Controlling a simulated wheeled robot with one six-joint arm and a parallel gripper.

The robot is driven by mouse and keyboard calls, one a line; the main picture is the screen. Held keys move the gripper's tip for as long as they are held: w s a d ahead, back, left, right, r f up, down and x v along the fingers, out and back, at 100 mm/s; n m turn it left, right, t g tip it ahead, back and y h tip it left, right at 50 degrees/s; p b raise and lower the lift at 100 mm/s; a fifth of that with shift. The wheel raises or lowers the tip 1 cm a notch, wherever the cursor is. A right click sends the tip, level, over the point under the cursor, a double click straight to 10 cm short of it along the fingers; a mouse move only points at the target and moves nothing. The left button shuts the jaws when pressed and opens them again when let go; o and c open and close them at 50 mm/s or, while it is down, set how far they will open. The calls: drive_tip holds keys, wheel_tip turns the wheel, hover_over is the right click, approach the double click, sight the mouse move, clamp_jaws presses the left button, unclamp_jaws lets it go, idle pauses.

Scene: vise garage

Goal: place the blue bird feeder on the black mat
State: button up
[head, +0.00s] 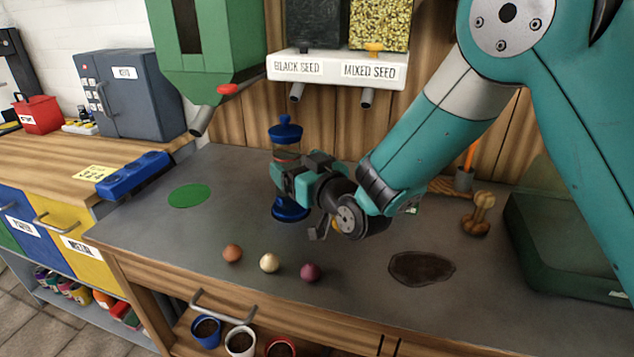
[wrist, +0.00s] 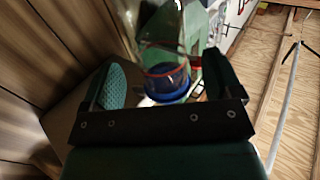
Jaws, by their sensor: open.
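The blue bird feeder (head: 286,134) stands upright at the back middle of the grey bench, with a blue lid, a clear body and a blue base. My gripper (head: 284,177) is at its middle and hides part of its body. In the wrist view the feeder (wrist: 166,82) shows between the two open fingers (wrist: 155,88); whether either finger touches it I cannot tell. A flat dark oval (head: 421,268), blackish brown, lies at the front right of the bench; it looks like the black mat.
A green round mat (head: 189,195) lies left of the feeder. Three small balls, brown (head: 232,254), cream (head: 269,263) and maroon (head: 310,272), lie near the front edge. A wooden bone-shaped object (head: 479,214) and a dark green case (head: 575,235) stand right. Seed dispensers (head: 336,68) hang above.

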drive_tip(key=s+d+g+h+b, duration=0.1)
drive_tip(key=s+d+g, duration=0.4)
drive_tip(key=s, duration=0.6)
drive_tip(key=s+d+g+h+b, duration=0.2)
drive_tip(key=s+d+g, duration=0.3)
drive_tip(key=s, duration=0.6)
drive_tip(key=s+d+g+h+b, duration=0.1)
drive_tip(key=s+d+g, duration=0.4)
drive_tip(key=s, duration=0.5)
drive_tip(key=shift+s+d+f+h, duration=0.15)
drive_tip(key=shift+s+f+h, duration=0.2)
drive_tip(key=shift+h, duration=0.45)
